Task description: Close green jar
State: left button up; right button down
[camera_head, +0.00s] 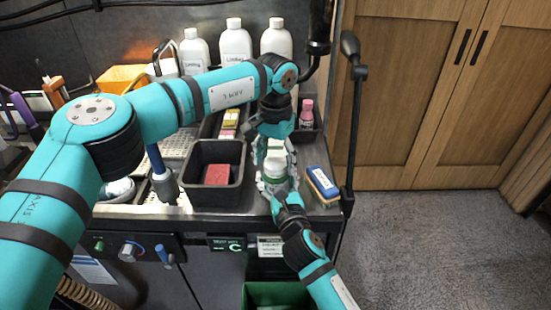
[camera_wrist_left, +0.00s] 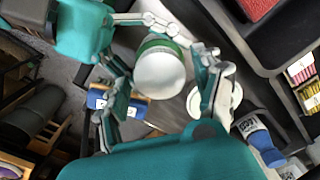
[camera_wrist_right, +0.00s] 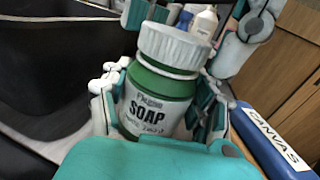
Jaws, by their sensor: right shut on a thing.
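The green jar (camera_wrist_right: 157,98) has a white "SOAP" label and stands upright at the counter's front right; it also shows in the head view (camera_head: 274,184). A ribbed white lid (camera_wrist_right: 174,45) sits on its mouth, with a green band showing beneath. I cannot tell whether the lid is tight. My right gripper (camera_wrist_right: 160,110) is shut around the jar's body. My left gripper (camera_wrist_left: 162,95) is open above the jar, its fingers apart on either side of the lid (camera_wrist_left: 160,72). In the head view my left wrist partly hides the area behind the jar.
A blue canvas brush (camera_head: 322,185) lies right of the jar. A black bin (camera_head: 195,191) with a red block (camera_head: 217,174) stands left. A round white item (camera_wrist_left: 195,103) lies beside the jar in the left wrist view. White bottles (camera_head: 235,42) and a pink bottle (camera_head: 306,113) stand behind.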

pick_arm(q)
jog(key=shift+r, duration=0.15)
jog(key=shift+r, duration=2.1)
jog(key=shift+c, duration=0.2)
